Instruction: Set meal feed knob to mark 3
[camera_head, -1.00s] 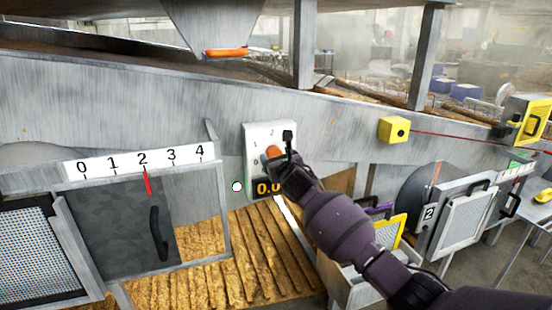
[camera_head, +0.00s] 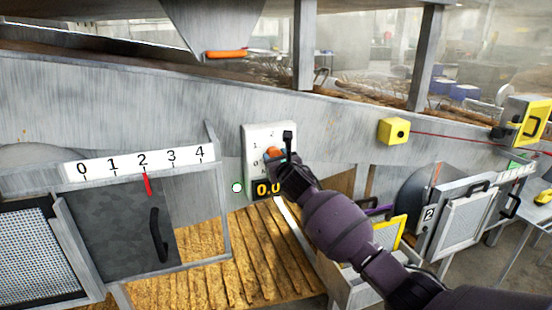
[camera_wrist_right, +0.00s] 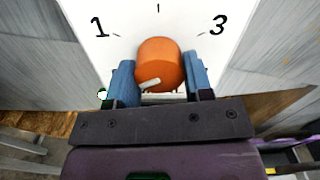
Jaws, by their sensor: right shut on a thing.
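The orange feed knob (camera_head: 273,153) is on a white dial panel (camera_head: 257,138) mounted on the metal machine. In the right wrist view the knob (camera_wrist_right: 158,62) lies between two blue finger pads, below and between the marks 1 and 3. Its white pointer line slants to the lower left, away from 3. My right gripper (camera_wrist_right: 160,78) is shut on the knob. In the head view the gripper (camera_head: 284,162) hides part of the panel. The display (camera_head: 268,189) under the knob reads 0.0, its right end partly covered. My left gripper is not in view.
A 0–4 scale (camera_head: 128,162) at left has a red pointer (camera_head: 147,184) at 2, above a dark door (camera_head: 110,235). A yellow box (camera_head: 393,131) and red cord are right of the panel. An orange handle (camera_head: 226,54) is above. Slatted grain bed (camera_head: 235,260) lies below.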

